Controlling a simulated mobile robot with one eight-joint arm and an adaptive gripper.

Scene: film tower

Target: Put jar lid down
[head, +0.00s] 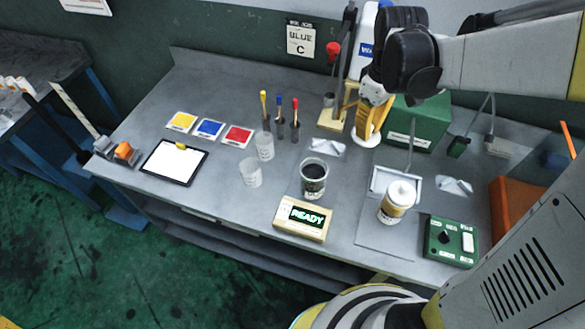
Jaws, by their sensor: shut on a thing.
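My gripper (372,118) hangs from the black wrist in the upper right, over the back of the bench and in front of the green box. An open jar with dark contents (314,179) stands upright on the bench, below and left of my gripper in the picture. A jar with a white top (397,202) stands upright to the right of the open jar.
A READY display box (303,218) stands in front of the open jar. Two clear cups, (250,172) and (264,146), are to the left. A green control box (451,240) is at the right. Bare bench lies at the back left.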

